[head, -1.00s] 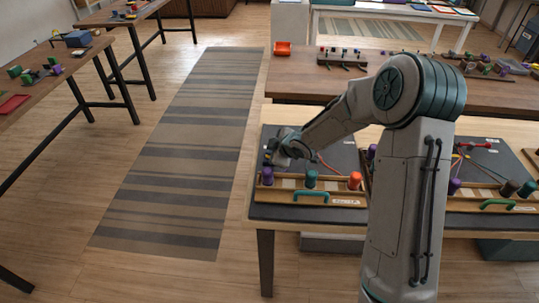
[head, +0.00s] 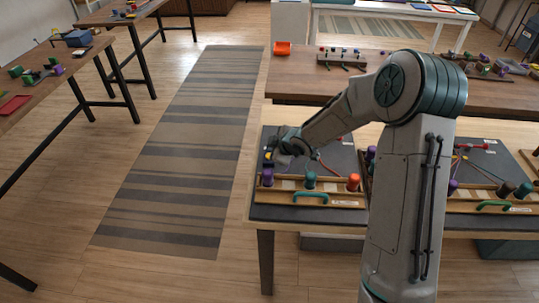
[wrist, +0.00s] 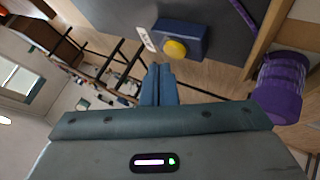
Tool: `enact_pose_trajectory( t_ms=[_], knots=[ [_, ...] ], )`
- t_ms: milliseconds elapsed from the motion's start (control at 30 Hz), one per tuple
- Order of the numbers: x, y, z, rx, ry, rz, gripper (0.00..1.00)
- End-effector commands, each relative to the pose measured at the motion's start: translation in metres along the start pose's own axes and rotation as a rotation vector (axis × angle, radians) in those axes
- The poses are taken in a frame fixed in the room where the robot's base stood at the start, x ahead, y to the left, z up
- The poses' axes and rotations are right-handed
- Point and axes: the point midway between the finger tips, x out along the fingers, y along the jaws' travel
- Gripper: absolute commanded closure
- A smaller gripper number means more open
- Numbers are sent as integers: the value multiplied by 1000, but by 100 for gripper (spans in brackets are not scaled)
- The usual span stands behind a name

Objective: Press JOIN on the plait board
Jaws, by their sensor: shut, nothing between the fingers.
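The plait board is a dark slab (head: 275,212) with a wooden rack along its near side. In the wrist view a round yellow button (wrist: 175,49) sits on a dark blue box (wrist: 188,38), with a small white label (wrist: 146,39) beside it; its lettering is too small to read. The button also shows as a small yellow patch in the head view (head: 269,156). My gripper (wrist: 157,70) is shut and empty. Its fingertips appear just short of the button, in the picture; I cannot tell the gap in depth.
A purple bobbin (wrist: 280,88) stands at the right of the wrist view. Purple (head: 267,178), teal (head: 310,180) and orange (head: 353,182) bobbins stand in the rack, with a teal handle (head: 310,196) in front. A second board lies to the right.

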Motion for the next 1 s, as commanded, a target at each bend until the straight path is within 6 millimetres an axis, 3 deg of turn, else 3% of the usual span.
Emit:
enact_pose_trajectory(
  t_ms=[567,1000],
  knots=[
    [-35,26,-25,0,1,1,100],
    [-35,26,-26,0,0,1,100]
  ],
)
